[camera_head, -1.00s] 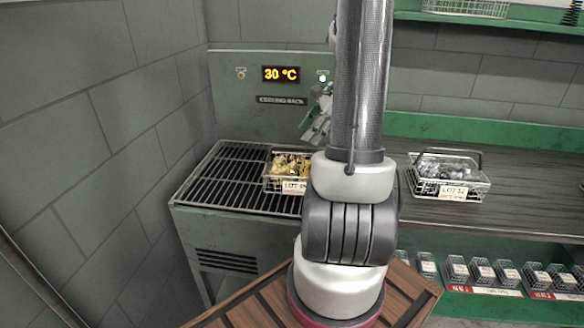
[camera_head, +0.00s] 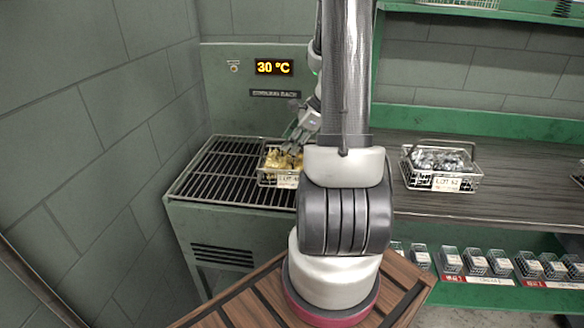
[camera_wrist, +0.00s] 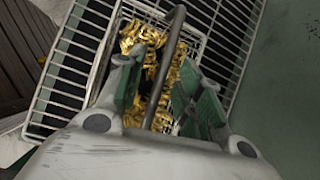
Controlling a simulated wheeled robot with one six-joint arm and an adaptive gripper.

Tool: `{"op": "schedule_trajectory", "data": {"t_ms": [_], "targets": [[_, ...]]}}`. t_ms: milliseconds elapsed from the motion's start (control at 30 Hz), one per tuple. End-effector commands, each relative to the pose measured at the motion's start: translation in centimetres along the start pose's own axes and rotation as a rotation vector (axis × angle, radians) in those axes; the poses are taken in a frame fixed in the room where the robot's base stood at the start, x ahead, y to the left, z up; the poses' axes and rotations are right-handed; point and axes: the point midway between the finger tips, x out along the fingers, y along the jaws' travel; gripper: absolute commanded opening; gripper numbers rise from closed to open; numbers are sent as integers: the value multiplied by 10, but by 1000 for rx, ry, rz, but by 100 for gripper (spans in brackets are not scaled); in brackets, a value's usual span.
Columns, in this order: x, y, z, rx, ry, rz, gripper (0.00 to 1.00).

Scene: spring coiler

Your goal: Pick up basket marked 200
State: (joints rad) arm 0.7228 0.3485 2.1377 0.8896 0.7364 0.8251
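A small wire basket (camera_head: 266,178) of golden springs sits on the slatted cooling rack (camera_head: 215,185), with a white tag in front. The tag seems to read LOT and a number I cannot make out fully; I cannot read 200 on it. My gripper (camera_head: 289,148) is low over this basket. In the wrist view the same basket (camera_wrist: 184,30) lies below, with its dark arched handle (camera_wrist: 166,65) standing between the two green-padded fingers of my gripper (camera_wrist: 158,88). The fingers are apart, with a gap on each side of the handle. My arm hides the basket's right side in the head view.
A second wire basket (camera_head: 440,181), tagged LOT 52, holds grey pieces on the dark bench (camera_head: 520,170) to the right. The rack's back panel (camera_head: 225,80) shows 30 °C. Several small baskets (camera_head: 475,262) stand on the lower shelf. A wall (camera_head: 90,130) closes the left side.

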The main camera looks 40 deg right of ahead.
Motion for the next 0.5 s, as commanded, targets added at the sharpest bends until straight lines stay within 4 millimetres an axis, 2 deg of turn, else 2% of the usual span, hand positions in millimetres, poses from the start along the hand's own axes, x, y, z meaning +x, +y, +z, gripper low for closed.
{"op": "schedule_trajectory", "data": {"t_ms": [200, 400, 500], "targets": [[1, 0, 0, -1, 0, -1, 36], [1, 0, 0, -1, 0, -1, 0], [0, 0, 0, -1, 0, -1, 0]]}}
